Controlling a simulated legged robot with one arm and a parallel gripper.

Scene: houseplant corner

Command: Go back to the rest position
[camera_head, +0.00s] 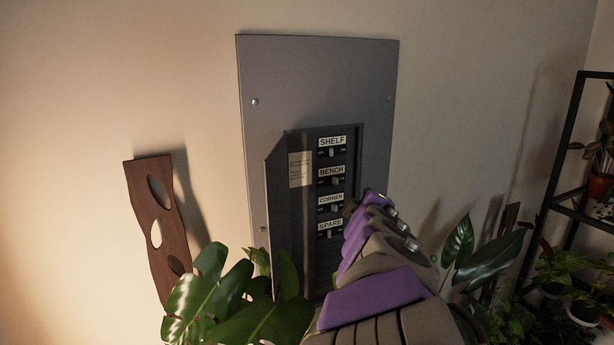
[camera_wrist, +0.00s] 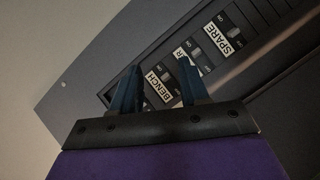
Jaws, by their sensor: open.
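My gripper (camera_wrist: 160,68) is open and empty in the wrist view, its two blue fingers apart in front of the breaker panel (camera_head: 318,80). The gap between them lies over the area of the BENCH label (camera_wrist: 157,86) and the CORNER label, which one finger partly covers. The SPARE label (camera_wrist: 222,34) is clear to the right. Whether the fingertips touch the panel cannot be told. In the head view my purple and grey arm reaches up from the bottom right and hides the fingers. The SHELF switch (camera_head: 331,152) and those below it show; their on or off positions are too small to tell.
A brown wooden board with holes (camera_head: 150,215) is on the wall at left. Large green leaves (camera_head: 235,305) rise in front of the panel's lower part. Another leafy plant (camera_head: 480,245) stands right of my arm. A black plant shelf (camera_head: 565,140) stands at far right.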

